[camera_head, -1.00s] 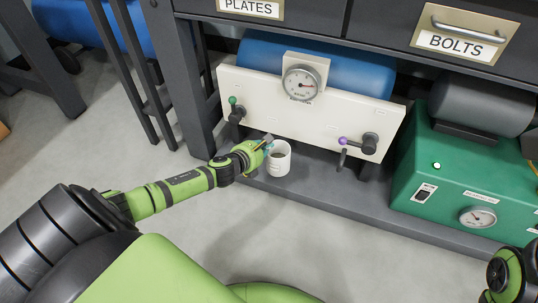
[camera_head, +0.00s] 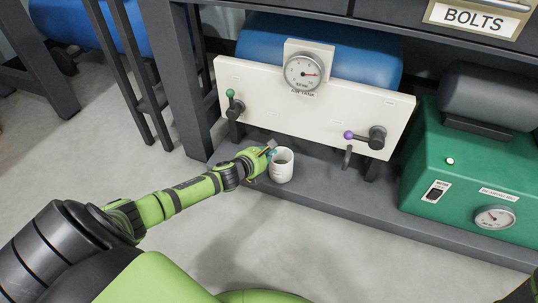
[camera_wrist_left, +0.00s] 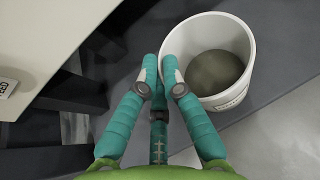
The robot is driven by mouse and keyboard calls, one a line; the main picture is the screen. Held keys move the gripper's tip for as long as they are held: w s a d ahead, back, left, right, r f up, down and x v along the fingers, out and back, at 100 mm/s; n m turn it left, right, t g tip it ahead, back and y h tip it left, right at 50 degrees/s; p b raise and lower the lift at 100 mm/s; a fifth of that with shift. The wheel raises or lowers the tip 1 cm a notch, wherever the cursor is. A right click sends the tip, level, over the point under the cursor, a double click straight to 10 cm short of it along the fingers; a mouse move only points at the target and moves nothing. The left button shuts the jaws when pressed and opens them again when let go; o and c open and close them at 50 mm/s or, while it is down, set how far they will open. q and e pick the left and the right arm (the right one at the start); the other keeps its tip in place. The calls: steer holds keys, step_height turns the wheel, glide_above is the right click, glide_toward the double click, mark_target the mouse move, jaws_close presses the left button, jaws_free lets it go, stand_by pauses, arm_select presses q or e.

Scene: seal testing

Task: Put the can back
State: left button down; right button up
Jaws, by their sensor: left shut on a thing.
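The can (camera_head: 281,171) is a white, open-topped cup shape with small print on its side. It is in front of the cream panel, over the dark lower shelf. In the left wrist view, the can (camera_wrist_left: 243,42) shows dark greyish contents. My left gripper (camera_head: 266,156) is at the can's left side, shut on its wall. In the left wrist view, the teal fingers of my left gripper (camera_wrist_left: 161,66) are close together at the rim. I cannot tell whether the can's base touches the shelf. My right gripper is not in view.
The cream panel (camera_head: 290,112) carries a gauge (camera_head: 303,71), a green-knobbed valve (camera_head: 235,105) and a purple-knobbed valve (camera_head: 375,138). A green machine (camera_head: 465,170) stands at the right. The dark shelf (camera_head: 330,193) is clear right of the can. Open floor lies in front.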

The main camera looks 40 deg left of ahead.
arm_select(q)
steer(key=shift+f, duration=0.1)
steer(key=c, duration=1.4)
jaws_free()
